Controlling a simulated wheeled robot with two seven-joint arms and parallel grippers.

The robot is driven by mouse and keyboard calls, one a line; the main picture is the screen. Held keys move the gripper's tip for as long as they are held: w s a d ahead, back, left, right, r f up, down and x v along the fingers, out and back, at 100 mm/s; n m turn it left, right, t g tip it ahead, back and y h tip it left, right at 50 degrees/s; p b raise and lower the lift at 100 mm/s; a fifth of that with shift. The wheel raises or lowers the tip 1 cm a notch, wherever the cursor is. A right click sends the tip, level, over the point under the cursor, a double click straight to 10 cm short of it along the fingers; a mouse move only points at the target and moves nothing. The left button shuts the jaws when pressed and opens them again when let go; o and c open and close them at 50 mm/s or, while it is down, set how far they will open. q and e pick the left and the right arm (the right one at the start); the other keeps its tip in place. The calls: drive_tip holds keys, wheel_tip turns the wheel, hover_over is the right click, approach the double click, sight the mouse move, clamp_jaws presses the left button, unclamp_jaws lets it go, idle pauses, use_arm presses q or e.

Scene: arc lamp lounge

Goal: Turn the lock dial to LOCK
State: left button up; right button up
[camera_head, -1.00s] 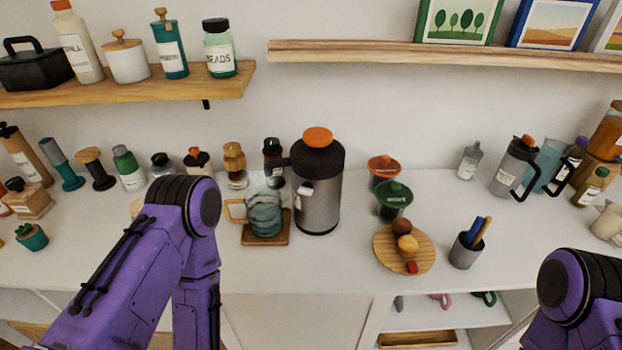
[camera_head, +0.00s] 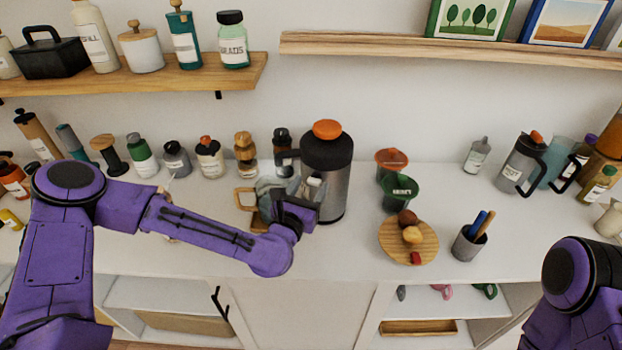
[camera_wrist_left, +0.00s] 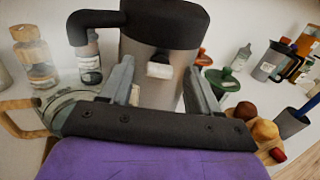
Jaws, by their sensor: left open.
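A steel vacuum jug (camera_head: 336,190) with a black top, a spout on the left and an orange cap (camera_head: 326,129) stands upright on the white counter. A small pale block (camera_wrist_left: 160,70) sticks out of the jug's front, just below the black collar. I cannot tell for sure which part is the lock dial, and no LOCK mark is readable. My left gripper (camera_wrist_left: 163,88) is open and empty in front of the jug, its fingers either side of the pale block. It also shows in the head view (camera_head: 311,196). My right gripper is out of view.
A glass mug (camera_head: 266,200) stands left of the jug, partly hidden behind my left gripper. Green (camera_head: 399,192) and orange (camera_head: 391,162) lidded cups, a round wooden board (camera_head: 426,246) and a grey pen cup (camera_head: 468,244) stand to the right. Bottles line the back left.

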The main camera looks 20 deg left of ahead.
use_arm(q)
drive_tip(key=shift+w, duration=0.85)
drive_tip(key=shift+c, duration=0.3)
drive_tip(key=c, duration=1)
